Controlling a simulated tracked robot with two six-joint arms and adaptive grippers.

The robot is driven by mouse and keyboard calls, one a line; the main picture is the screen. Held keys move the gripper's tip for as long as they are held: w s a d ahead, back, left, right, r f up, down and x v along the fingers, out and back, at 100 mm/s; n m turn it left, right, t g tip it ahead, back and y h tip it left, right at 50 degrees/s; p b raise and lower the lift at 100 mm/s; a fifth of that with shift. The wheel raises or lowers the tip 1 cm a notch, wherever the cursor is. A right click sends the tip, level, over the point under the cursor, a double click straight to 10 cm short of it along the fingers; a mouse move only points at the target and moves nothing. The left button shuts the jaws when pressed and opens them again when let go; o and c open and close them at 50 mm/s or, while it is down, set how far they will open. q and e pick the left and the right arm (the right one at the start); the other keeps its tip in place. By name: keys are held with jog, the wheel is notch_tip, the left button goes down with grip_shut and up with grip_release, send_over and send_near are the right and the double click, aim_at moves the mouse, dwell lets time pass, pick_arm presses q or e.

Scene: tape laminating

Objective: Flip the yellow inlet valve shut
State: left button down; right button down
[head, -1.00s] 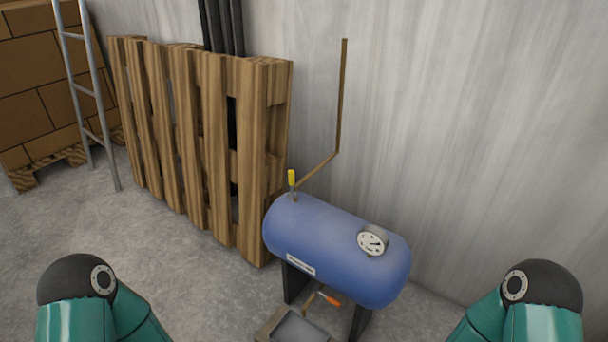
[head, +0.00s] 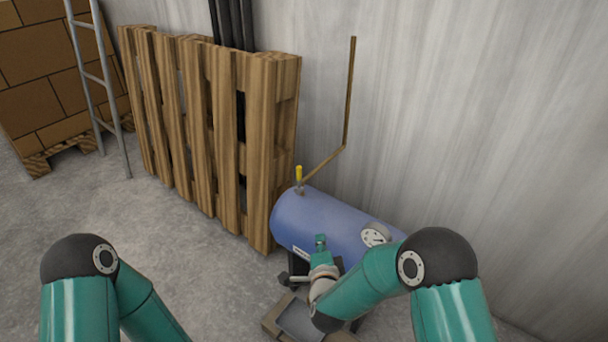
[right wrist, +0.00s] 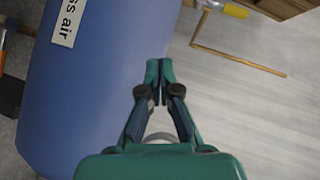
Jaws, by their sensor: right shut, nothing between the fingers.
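The yellow inlet valve handle (head: 299,174) stands upright on top of the left end of the blue tank (head: 312,214), where a brown pipe (head: 324,162) joins. In the right wrist view the yellow handle (right wrist: 235,11) is at the top, beyond the fingertips and apart from them. My right gripper (head: 320,240) is in front of the tank, below and right of the valve. In the right wrist view its fingers (right wrist: 160,66) are shut with nothing between them. My left arm shows at lower left, but its gripper is out of view.
A round gauge (head: 375,235) sits on the tank's top right, close to my right arm. A grey tray (head: 300,318) lies below the tank. A wooden pallet (head: 260,150) leans on the wall just left of the valve. An orange handle (right wrist: 2,38) shows at the wrist view's left edge.

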notch_tip(320, 180, up, 8)
jog(key=w+a+m+t+h, duration=0.1)
jog(key=a+m+t, duration=0.1)
jog(key=m, duration=0.1)
jog(key=shift+w+a+m+t, duration=0.25)
jog(key=shift+w+m+t, duration=0.05)
jog(key=shift+w+t, duration=0.1)
jog(key=b, duration=0.2)
send_near(299, 178)
jog(key=w+d, duration=0.4)
jog(key=shift+w+d+r, duration=0.2)
jog(key=shift+r, duration=0.2)
jog(key=shift+w+a, duration=0.75)
jog(key=shift+a, duration=0.15)
jog(key=shift+w+a, duration=0.55)
jog(key=shift+w, duration=0.05)
jog(key=shift+d+r, duration=0.1)
